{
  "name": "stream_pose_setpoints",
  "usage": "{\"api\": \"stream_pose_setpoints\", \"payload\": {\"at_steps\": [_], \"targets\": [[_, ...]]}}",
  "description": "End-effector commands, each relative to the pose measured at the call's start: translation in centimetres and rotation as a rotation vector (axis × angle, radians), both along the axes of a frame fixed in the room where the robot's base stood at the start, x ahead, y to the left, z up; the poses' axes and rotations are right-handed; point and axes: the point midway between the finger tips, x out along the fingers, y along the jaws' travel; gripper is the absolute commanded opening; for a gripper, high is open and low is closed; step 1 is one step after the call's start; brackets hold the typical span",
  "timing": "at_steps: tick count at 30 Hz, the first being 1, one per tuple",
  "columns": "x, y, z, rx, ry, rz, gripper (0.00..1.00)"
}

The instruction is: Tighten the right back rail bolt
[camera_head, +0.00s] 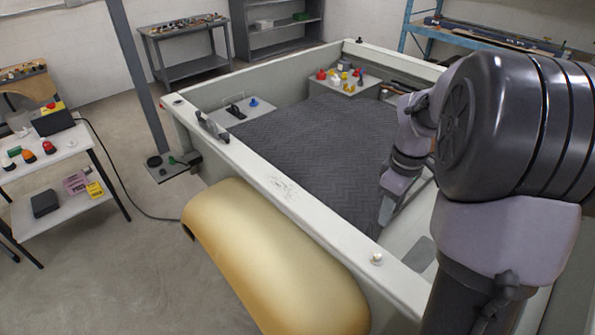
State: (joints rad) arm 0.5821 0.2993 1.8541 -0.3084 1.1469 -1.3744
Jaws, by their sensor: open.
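A pale open shell (270,185) with wide flat rails fills the middle. A small round white bolt-like knob (377,259) sits on the near rail toward the right. I cannot tell which of these is the right back rail bolt. My gripper (387,212) hangs over the inside of the shell, above and beyond the white knob and apart from it. Its jaws are open, seen edge-on, and nothing shows between them.
A dark ribbed mat (315,140) covers the shell's floor. Boxes with red and yellow items (342,83) stand inside at the back. A gold curved panel (270,255) bulges from the near side. A grey post (140,75) and white table (45,150) stand left.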

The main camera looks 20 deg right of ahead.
Motion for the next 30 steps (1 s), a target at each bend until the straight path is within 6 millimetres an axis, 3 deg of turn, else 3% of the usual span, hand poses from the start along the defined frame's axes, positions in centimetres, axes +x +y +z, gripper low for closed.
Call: {"api": "stream_pose_setpoints", "payload": {"at_steps": [5,8,21,25,30], "targets": [[-0.1,-0.7,-0.5,0.002,0.013,0.022,0.41],[-0.1,-0.6,-1.8,0.004,0.014,0.022,0.41],[-0.2,-0.5,-14.3,0.005,0.014,0.02,0.41],[-0.2,-0.5,-16.5,0.005,0.013,0.021,0.41],[-0.1,-0.5,-17.6,0.003,0.011,0.02,0.41]]}}
